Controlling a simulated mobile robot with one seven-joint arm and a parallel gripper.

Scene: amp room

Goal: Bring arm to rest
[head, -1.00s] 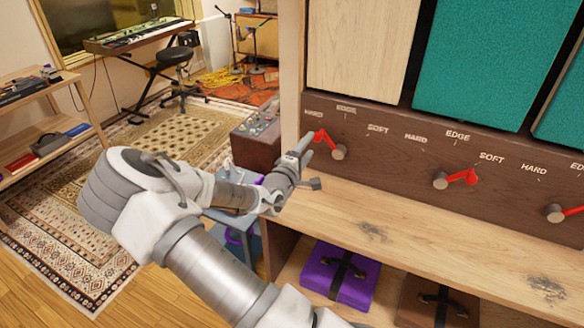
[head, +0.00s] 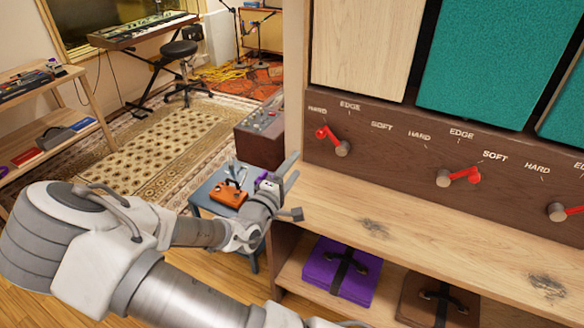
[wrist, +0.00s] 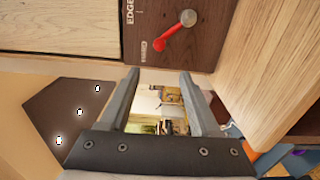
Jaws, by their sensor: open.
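My gripper (head: 292,188) is in the middle of the head view, left of the wooden cabinet, with its two fingers apart and nothing between them. In the wrist view my gripper (wrist: 165,85) shows both fingers spread, with a far part of the room visible between them. The nearest red lever (head: 328,137) is on the brown panel above and right of my gripper, apart from it. Its handle tilts up and left toward the word HARD. The red lever also shows in the wrist view (wrist: 172,36), beyond the fingertips.
The cabinet's wooden shelf (head: 440,240) is close on the right. A purple folded item (head: 338,272) lies below it. A small blue-grey table (head: 208,190) with an orange item (head: 228,195) stands behind my arm. More red levers (head: 462,177) line the panel. The rug (head: 150,150) is open floor.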

